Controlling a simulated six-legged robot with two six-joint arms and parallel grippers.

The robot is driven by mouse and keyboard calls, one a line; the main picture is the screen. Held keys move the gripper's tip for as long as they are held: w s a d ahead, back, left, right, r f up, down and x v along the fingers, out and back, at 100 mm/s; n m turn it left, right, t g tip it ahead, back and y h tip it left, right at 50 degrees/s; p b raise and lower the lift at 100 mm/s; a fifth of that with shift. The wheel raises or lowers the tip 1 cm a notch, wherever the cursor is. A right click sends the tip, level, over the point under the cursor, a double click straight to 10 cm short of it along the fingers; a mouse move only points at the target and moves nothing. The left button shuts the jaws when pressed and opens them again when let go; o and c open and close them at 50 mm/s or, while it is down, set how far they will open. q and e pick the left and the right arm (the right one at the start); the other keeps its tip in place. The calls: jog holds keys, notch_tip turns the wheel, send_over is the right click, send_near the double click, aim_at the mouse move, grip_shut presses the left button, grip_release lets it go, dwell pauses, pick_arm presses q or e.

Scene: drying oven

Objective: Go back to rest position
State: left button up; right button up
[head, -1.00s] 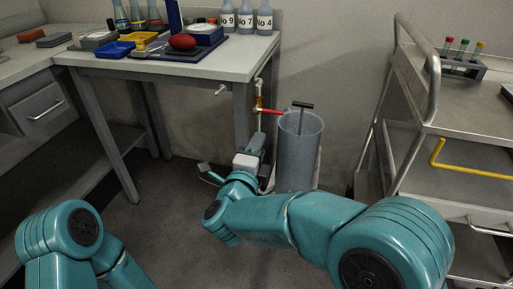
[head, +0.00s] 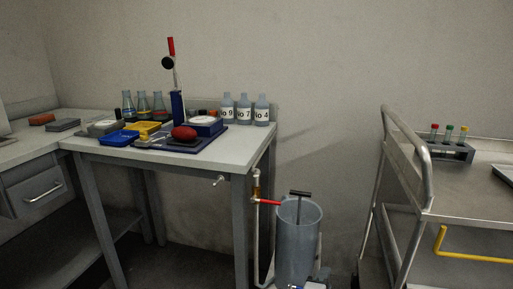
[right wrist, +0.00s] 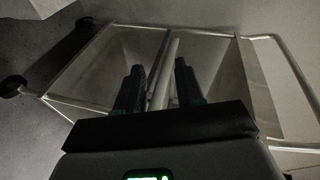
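My right gripper (right wrist: 158,85) shows in the right wrist view as two dark fingers standing apart. A pale metal bar shows in line with the gap, and I see nothing gripped. In the head view only a small white and teal bit of my right arm shows at the bottom edge, by the foot of the grey cylinder (head: 298,240). My left gripper and left arm are out of view.
A lab table (head: 225,158) holds flasks, labelled bottles (head: 244,108), trays and a red oval object (head: 184,132). A red-handled valve (head: 265,202) sits on a pipe beside the cylinder. A steel cart (head: 468,200) with a yellow handle (head: 470,256) stands at right.

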jog(key=s+d+f+n+g+y, duration=0.25)
jog(key=s+f, duration=0.35)
jog(key=f, duration=0.3)
jog(key=s+d+f+n+g+y, duration=0.25)
jog(key=s+f+n, duration=0.2)
jog(key=f, duration=0.55)
jog(key=s+a+f+n+g+y, duration=0.3)
jog(key=s+a+n+g, duration=0.15)
jog(key=s, duration=0.55)
jog(key=s+a+f+n+g+y, duration=0.3)
jog(key=s+a+n, duration=0.25)
jog(key=s, duration=0.45)
notch_tip(320, 180, up, 32)
jog(key=s+n+p, duration=0.2)
jog(key=p, duration=2.9)
jog(key=shift+a+f+g+p, duration=0.25)
jog(key=shift+a+g+p, duration=0.1)
